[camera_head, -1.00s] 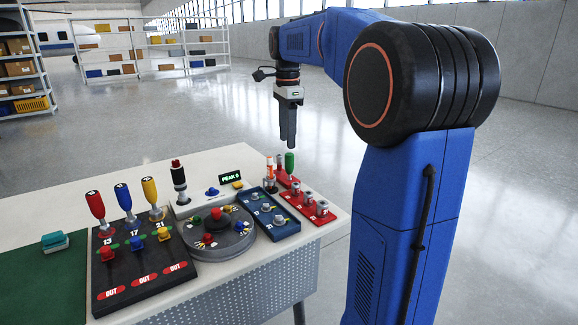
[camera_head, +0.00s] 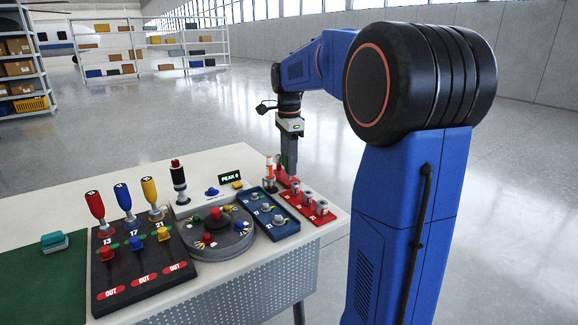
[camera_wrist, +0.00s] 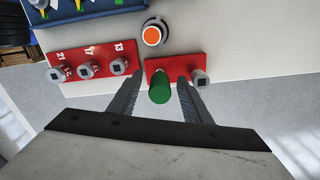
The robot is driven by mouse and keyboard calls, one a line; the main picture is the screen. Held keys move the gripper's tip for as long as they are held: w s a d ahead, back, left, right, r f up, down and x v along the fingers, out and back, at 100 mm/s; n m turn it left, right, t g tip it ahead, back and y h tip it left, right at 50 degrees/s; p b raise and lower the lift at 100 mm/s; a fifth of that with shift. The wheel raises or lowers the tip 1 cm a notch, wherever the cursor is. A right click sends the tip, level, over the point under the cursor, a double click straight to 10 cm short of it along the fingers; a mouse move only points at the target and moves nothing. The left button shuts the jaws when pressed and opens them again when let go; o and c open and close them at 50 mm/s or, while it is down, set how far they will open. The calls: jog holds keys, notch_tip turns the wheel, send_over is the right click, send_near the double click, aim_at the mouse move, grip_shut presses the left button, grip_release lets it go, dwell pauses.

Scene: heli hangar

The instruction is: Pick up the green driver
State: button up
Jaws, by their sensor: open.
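The green driver (camera_wrist: 159,88) stands on a small red block (camera_wrist: 178,65) at the far right of the table. In the wrist view it lies between the two fingers of my gripper (camera_wrist: 158,90), with gaps on both sides. In the head view my gripper (camera_head: 290,165) points straight down over the red block, and its fingers hide most of the driver. The gripper is open and holds nothing.
A red rack (camera_head: 307,205) with several silver sockets and a blue rack (camera_head: 268,217) are nearby. A round grey turntable (camera_head: 218,240) and a black board (camera_head: 140,262) with red, blue and yellow drivers fill the middle.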

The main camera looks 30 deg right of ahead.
jog(key=c, duration=1.1)
jog(key=shift+c, duration=0.2)
jog(key=shift+r, duration=0.15)
